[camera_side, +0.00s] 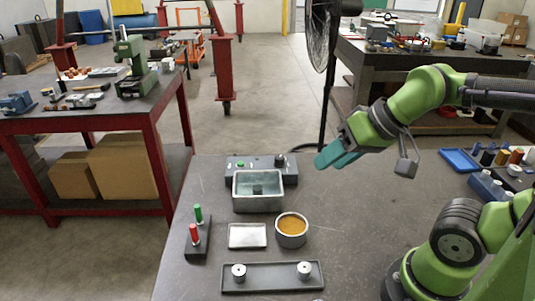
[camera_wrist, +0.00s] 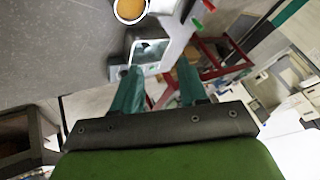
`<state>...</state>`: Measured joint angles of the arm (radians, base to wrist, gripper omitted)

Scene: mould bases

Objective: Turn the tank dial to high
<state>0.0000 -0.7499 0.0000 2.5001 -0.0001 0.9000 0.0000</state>
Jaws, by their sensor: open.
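The metal tank (camera_side: 258,205) holds bluish liquid and a dark object, and stands near the back edge of the grey table. Behind it is a dark control box (camera_side: 235,177) with a green button (camera_side: 241,164) and a black dial (camera_side: 280,160) at its right. The dial's setting is too small to read. My gripper (camera_side: 325,160) is in the air to the right of the control box, apart from the dial. In the wrist view its teal fingers (camera_wrist: 160,62) are spread and empty, with the tank (camera_wrist: 137,48) beyond them. I cannot make out the dial there.
A round pot of amber liquid (camera_side: 291,241), a pale tray (camera_side: 247,246) and a dark tray with two metal pieces (camera_side: 272,286) lie in front. A holder with green and red handles (camera_side: 197,252) stands left. A black fan (camera_side: 323,30) stands behind.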

